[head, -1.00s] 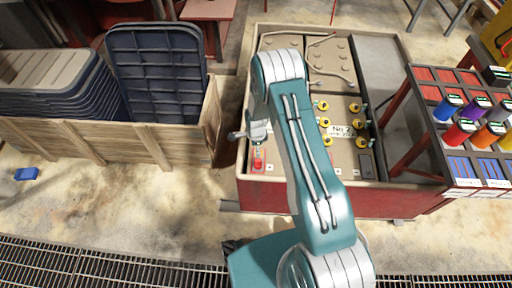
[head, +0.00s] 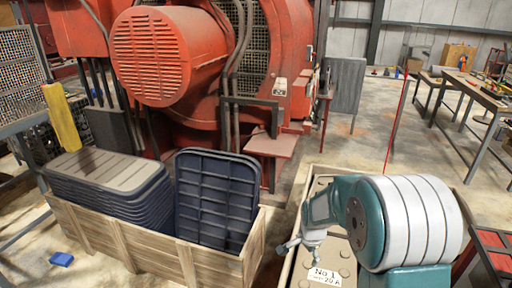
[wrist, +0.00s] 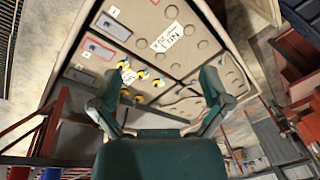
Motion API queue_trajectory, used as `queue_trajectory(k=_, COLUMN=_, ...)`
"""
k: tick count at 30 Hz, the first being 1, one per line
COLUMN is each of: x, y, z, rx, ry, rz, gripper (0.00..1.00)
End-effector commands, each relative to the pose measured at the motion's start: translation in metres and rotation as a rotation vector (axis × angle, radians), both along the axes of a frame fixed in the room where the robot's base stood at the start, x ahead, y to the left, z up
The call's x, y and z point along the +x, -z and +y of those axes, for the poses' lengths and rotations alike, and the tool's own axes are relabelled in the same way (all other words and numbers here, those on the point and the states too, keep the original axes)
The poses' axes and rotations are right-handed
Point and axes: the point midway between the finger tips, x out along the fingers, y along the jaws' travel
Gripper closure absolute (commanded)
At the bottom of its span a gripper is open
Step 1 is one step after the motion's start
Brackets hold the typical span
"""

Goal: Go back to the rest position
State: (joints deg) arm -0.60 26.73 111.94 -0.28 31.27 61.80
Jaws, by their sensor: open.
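My gripper (head: 300,246) is at the end of my teal and white arm, at the lower right of the head view. It is open and empty. In the wrist view its two fingers (wrist: 157,105) stand wide apart, with nothing between them but the view of the panel. The beige panel box (head: 291,262) lies beneath it, with a "No 1" label (head: 325,277). The wrist view also shows the panel (wrist: 190,58), its label (wrist: 168,37) and several yellow knobs (wrist: 125,66). The gripper appears above the panel, apart from it. My arm hides much of the box in the head view.
A wooden crate (head: 160,252) with stacked lids (head: 105,185) and an upright dark blue lid (head: 215,200) stands to the left. A large red engine (head: 165,55) rises behind. A blue block (head: 61,259) lies on the floor. Workbenches (head: 475,92) stand back right, with open floor before them.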

Motion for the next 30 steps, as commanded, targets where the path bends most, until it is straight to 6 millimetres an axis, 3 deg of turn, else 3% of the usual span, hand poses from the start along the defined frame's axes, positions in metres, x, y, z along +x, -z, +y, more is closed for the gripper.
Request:
queue_trajectory(k=1, x=-0.007, y=-0.022, z=0.0, rx=-0.007, ry=-0.042, rz=-0.021, gripper=0.03)
queue_trajectory(k=6, x=-0.036, y=-0.079, z=-0.001, rx=-0.041, ry=-0.195, rz=-0.066, gripper=0.03)
queue_trajectory(k=15, x=-0.103, y=-0.157, z=-0.003, rx=-0.117, ry=-0.462, rz=-0.145, gripper=0.03)
queue_trajectory(k=22, x=-0.162, y=-0.197, z=-0.004, rx=-0.19, ry=-0.662, rz=-0.203, gripper=0.03)
queue_trajectory(k=30, x=-0.231, y=-0.22, z=-0.004, rx=-0.291, ry=-0.89, rz=-0.263, gripper=0.03)
